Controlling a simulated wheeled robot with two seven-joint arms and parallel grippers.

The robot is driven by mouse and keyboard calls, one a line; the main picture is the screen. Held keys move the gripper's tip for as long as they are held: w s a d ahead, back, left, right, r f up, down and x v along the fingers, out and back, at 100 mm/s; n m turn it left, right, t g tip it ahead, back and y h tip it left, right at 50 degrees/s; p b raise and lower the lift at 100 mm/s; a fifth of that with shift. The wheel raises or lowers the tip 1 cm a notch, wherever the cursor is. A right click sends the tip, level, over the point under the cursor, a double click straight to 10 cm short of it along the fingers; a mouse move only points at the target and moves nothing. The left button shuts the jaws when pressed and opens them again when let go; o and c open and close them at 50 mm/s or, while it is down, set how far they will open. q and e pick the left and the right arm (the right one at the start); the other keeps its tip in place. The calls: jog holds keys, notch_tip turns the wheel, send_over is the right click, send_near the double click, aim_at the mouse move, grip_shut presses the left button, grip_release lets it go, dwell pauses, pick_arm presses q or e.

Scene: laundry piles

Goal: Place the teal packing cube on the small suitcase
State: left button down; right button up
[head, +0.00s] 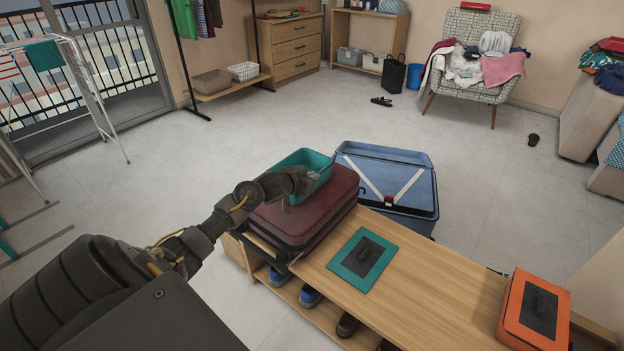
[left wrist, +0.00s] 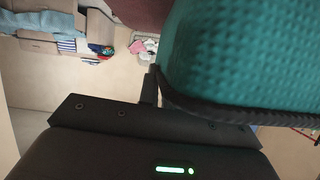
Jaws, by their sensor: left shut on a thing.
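The teal packing cube (head: 304,160) looks like an open-topped box and is over the top of the small maroon suitcase (head: 325,206), towards its far left side. I cannot tell whether it rests on the suitcase or hangs just above it. My left gripper (head: 306,181) is shut on the cube's near side. In the left wrist view the cube's teal textured side and black edge (left wrist: 245,60) fill the upper right, against the finger. The suitcase is closed and lies flat on the left end of the wooden bench. My right gripper is not in view.
A blue open suitcase (head: 392,185) stands behind the bench. Shoes sit under it. The floor beyond is mostly clear.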

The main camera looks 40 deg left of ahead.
pick_arm(q)
jog(key=shift+f, duration=0.1)
jog(key=c, duration=1.6)
grip_release()
